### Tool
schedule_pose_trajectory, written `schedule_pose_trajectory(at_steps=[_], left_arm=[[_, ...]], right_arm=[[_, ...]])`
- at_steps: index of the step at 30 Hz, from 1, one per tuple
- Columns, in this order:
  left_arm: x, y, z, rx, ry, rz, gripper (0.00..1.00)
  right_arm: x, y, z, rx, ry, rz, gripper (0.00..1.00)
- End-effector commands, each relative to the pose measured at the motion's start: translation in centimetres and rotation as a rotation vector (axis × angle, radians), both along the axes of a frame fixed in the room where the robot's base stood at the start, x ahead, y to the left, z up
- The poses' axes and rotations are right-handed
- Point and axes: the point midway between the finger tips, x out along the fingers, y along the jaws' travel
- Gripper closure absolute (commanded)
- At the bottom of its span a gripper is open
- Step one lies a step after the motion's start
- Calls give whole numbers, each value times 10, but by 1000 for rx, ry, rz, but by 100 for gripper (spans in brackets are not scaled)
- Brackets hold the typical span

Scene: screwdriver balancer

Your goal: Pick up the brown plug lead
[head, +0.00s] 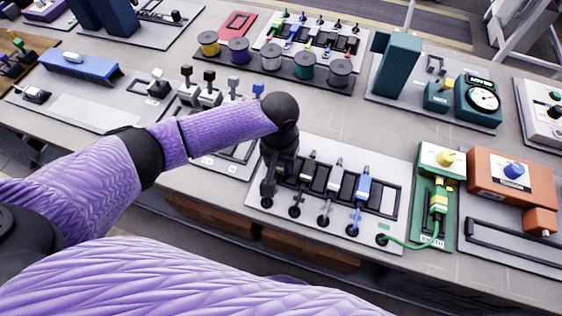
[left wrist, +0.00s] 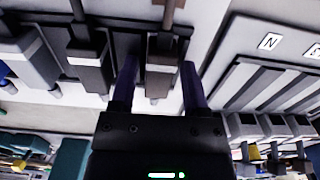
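My left gripper (head: 270,188) points down at the left end of the row of plugs on the white plug board (head: 390,240). In the head view the gripper mostly hides this plug. Black, grey and blue plug leads (head: 362,190) stand to its right. My right gripper is not in view.
A green earth box (head: 437,160) with a green lead stands right of the board, then an orange box (head: 512,175). A board of lever switches (head: 210,95) lies behind left. Wire spools (head: 255,64) and a teal gauge unit (head: 478,100) stand farther back.

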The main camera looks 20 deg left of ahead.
Motion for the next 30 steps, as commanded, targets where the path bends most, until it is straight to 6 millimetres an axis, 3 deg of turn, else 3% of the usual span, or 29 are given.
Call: schedule_pose_trajectory(at_steps=[1, 8, 17, 24, 30], left_arm=[[0, 0, 0, 0, 0, 0, 53], [0, 0, 0, 0, 0, 0, 100], [0, 0, 3, 0, 0, 0, 100], [1, -1, 66, -2, -4, -1, 100], [1, 0, 99, -2, -2, -1, 100]], right_arm=[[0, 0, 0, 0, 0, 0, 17], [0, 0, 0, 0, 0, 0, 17], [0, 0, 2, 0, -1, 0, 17], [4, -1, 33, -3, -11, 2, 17], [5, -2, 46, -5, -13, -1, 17]])
